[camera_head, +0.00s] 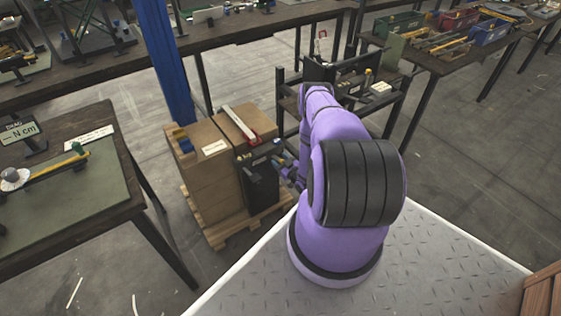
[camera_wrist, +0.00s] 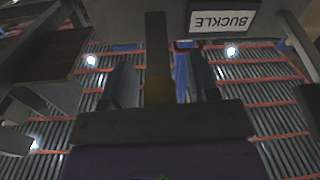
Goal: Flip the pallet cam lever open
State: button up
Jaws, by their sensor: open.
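In the head view a pallet (camera_head: 222,234) carries cardboard boxes (camera_head: 208,178). A dark panel (camera_head: 262,190) stands against their right side, with a white strap and a red part (camera_head: 254,139) on top. My gripper (camera_head: 290,172) is beside this panel on its right, partly hidden by my purple arm. In the wrist view my gripper (camera_wrist: 162,82) is open, with one dark finger on each side of a dark upright bar (camera_wrist: 156,40) that has a dull yellow lower part. The bar may be the cam lever; I cannot tell whether a finger touches it.
In the wrist view an upside-down BUCKLE label (camera_wrist: 222,20) sits on a grey surface. In the head view a blue post (camera_head: 165,60) stands behind the boxes, a workbench (camera_head: 130,170) is at left, and a dark rack (camera_head: 395,105) is behind my arm.

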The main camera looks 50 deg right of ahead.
grip_shut()
